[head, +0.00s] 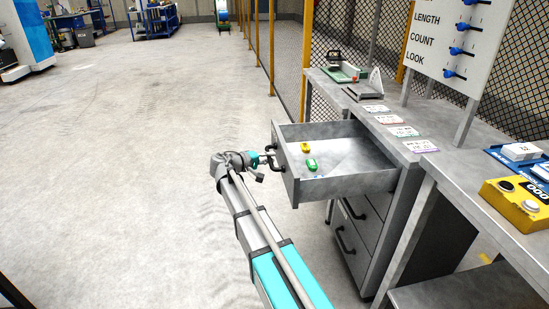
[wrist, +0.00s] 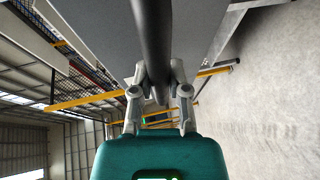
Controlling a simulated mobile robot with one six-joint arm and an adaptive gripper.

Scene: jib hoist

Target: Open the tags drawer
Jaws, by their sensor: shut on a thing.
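The top drawer (head: 345,186) of the grey cabinet stands pulled well out in the head view. Inside it lie a yellow tag (head: 306,147) and a green tag (head: 312,165). My gripper (head: 271,159) is at the drawer's front, at its dark bar handle (head: 283,177). In the wrist view the fingers (wrist: 160,97) are closed around the dark handle bar (wrist: 153,45), with the grey drawer front (wrist: 105,30) behind it. Any label on the drawer front is not visible.
Two shut drawers (head: 357,229) with dark handles sit below. The bench top (head: 385,118) holds several labelled cards and a green-based device (head: 343,73). A yellow box (head: 517,203) stands at right. The floor (head: 140,150) to the left is clear.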

